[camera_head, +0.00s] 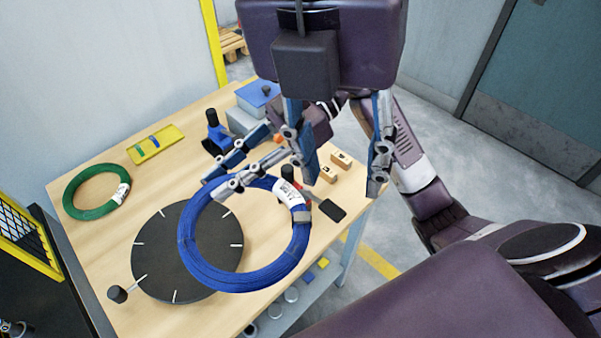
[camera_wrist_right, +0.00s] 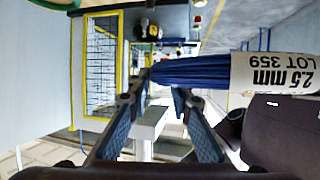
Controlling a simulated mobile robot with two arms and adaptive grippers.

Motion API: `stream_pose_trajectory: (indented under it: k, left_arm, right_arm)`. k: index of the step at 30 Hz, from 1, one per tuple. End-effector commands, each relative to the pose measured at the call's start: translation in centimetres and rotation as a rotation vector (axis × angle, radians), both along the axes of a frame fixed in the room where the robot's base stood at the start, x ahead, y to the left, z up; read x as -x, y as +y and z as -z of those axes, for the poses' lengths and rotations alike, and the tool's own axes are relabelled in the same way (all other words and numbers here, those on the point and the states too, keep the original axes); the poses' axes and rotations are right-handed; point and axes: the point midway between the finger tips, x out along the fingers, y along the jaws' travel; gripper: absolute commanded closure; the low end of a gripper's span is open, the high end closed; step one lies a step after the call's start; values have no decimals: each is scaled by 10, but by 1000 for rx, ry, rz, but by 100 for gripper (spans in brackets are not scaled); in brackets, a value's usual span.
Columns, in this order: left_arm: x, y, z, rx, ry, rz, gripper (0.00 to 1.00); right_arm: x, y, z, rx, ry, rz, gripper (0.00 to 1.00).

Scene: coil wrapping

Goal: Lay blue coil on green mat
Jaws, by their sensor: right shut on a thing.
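The blue coil (camera_head: 180,238) is a thick ring with a white label. It is held above the table and overlaps the black round turntable in the head view. My right gripper (camera_head: 219,186) is shut on its upper rim. In the right wrist view, the blue coil (camera_wrist_right: 195,72) with its label reading "2.5 mm LOT 359" passes by the fingertips (camera_wrist_right: 160,88). My left gripper (camera_head: 343,180) is open and empty, its fingers pointing down beside the table's right edge. I cannot make out a green mat; a green coil (camera_head: 75,210) lies at the table's left.
The black turntable (camera_head: 165,270) with white marks and a small knob (camera_head: 117,294) fills the front of the table (camera_head: 150,190). A yellow plate (camera_head: 165,140), blue tool (camera_head: 216,132), blue box (camera_head: 258,94), wooden blocks (camera_head: 328,174) and a dark phone-like item (camera_head: 333,210) stand around.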

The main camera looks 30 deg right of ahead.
Motion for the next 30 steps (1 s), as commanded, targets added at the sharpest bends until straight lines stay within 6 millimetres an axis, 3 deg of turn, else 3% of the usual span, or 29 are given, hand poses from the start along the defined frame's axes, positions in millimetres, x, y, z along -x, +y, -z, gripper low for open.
stream_pose_trajectory:
  k: [3, 7, 11, 24, 30]
  left_arm:
    - [-7, 27, 9, -111, -57, -16, 61]
    - [-10, 39, 15, -161, -79, -22, 61]
    - [-11, 41, 28, -169, -80, -23, 61]
    - [-11, 42, 107, -164, -77, -20, 61]
    - [-11, 42, 127, -162, -78, -22, 61]
  right_arm:
    - [0, 0, -2, -4, 0, 1, 100]
    - [0, 0, -2, -4, 0, 1, 100]
    - [0, 0, -2, -4, 0, 1, 100]
    - [0, 0, -2, -4, 0, 1, 100]
    - [0, 0, -2, -4, 0, 1, 100]
